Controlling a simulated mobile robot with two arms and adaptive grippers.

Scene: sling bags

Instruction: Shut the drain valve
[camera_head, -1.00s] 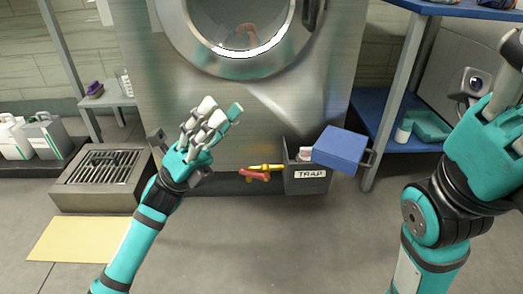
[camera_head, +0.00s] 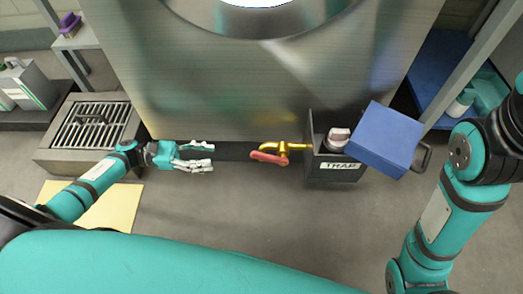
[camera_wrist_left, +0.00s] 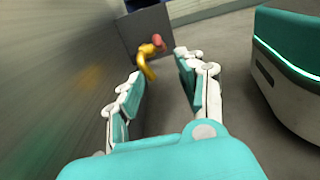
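The drain valve is a brass-yellow tap (camera_head: 283,148) with a red handle (camera_head: 266,157), low at the foot of the steel machine, left of the box marked TRAP. The red handle points left and lies across the tap. My left gripper (camera_head: 209,156) is to the left of the valve, at about its height, apart from it, with its fingers spread and empty. The left wrist view shows the valve (camera_wrist_left: 146,58) ahead, beyond the gap between the open fingers (camera_wrist_left: 160,85). My right arm is at the right edge; its gripper is outside the head view.
A floor drain grate (camera_head: 92,125) and a yellow mat (camera_head: 115,207) lie at left. The steel machine (camera_head: 230,90) is behind. Floor in front is clear.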

